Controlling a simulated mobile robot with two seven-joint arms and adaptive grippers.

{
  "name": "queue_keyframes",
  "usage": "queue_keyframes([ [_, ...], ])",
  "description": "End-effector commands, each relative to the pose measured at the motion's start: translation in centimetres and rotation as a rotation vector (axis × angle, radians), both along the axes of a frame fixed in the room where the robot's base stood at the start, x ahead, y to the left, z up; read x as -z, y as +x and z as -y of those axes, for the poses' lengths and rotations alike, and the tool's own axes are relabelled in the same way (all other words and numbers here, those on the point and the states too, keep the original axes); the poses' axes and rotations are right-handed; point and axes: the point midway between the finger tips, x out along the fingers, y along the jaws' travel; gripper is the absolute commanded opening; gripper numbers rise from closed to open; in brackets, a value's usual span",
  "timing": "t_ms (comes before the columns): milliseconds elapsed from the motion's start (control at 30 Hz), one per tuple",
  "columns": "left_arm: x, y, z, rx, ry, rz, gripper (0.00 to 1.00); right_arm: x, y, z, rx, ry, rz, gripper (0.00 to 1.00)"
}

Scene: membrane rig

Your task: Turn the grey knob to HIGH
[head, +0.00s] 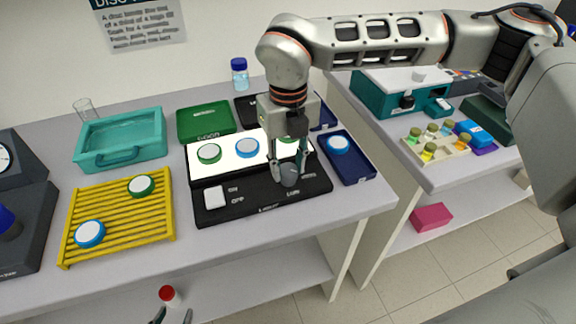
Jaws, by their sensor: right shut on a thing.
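The grey knob (289,178) sits on the black front of a light box (242,205) with a lit white top. My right gripper (289,168) points down from above and is shut on the knob. Its fingers hide part of the knob and the markings around it, so I cannot read the knob's setting. A white ON/OFF rocker switch (214,197) is on the left of the same front. My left gripper (172,318) shows only its fingertips at the bottom edge.
Discs with green and blue rims lie on the lit top. A yellow rack (118,241) with two discs is left; a navy tray (348,167) with a blue-rimmed disc is close right. A teal tray (121,155) and green box (206,122) stand behind. A red-capped vial (168,295) is below.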

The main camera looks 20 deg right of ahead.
Motion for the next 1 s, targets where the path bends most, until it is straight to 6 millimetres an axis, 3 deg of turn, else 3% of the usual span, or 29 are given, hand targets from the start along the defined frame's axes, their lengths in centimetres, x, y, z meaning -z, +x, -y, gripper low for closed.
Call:
queue_keyframes([
  [600,0.07,0.05,-0.02,0.000,0.001,0.001,0.40,-0.09,0.06,-0.02,-0.566,0.000,0.002,0.08],
  [1000,-0.26,0.16,-0.01,0.000,0.000,0.005,0.40,-0.06,0.06,-0.01,-0.782,0.000,0.002,0.08],
])
